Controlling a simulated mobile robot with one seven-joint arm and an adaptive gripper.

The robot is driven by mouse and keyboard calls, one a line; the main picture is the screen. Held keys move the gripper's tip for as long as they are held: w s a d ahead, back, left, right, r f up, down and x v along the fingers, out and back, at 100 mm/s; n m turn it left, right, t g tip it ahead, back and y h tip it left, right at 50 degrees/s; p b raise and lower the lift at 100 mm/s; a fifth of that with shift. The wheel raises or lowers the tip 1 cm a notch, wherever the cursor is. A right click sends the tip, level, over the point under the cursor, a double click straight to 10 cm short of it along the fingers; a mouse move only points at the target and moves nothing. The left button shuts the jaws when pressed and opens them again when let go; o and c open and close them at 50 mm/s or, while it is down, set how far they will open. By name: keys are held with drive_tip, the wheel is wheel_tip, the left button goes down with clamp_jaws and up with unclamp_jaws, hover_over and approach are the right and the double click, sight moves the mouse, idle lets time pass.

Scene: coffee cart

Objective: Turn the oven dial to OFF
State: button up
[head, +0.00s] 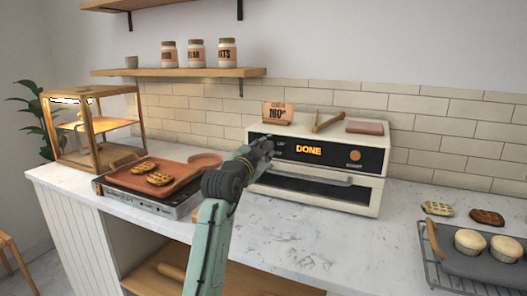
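The cream oven (376,189) stands on the counter against the tiled wall. Its dark front panel shows "DONE" in lit orange letters on a display (309,150). A round copper-coloured knob (355,155) sits right of the display, with small lettering under it that I cannot read. My gripper (266,145) is at the panel's left end, beside small pale markings. It covers that part of the panel, so any dial there is hidden. I cannot tell whether its fingers touch the panel or are closed on something.
A handle bar (325,179) crosses the oven door below the panel. A sign (278,113), a wooden tool and a folded cloth lie on the oven. A griddle (150,196) with waffles stands left; a muffin pan (472,262) on a rack is right. Counter before the oven is clear.

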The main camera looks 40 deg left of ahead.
clamp_jaws()
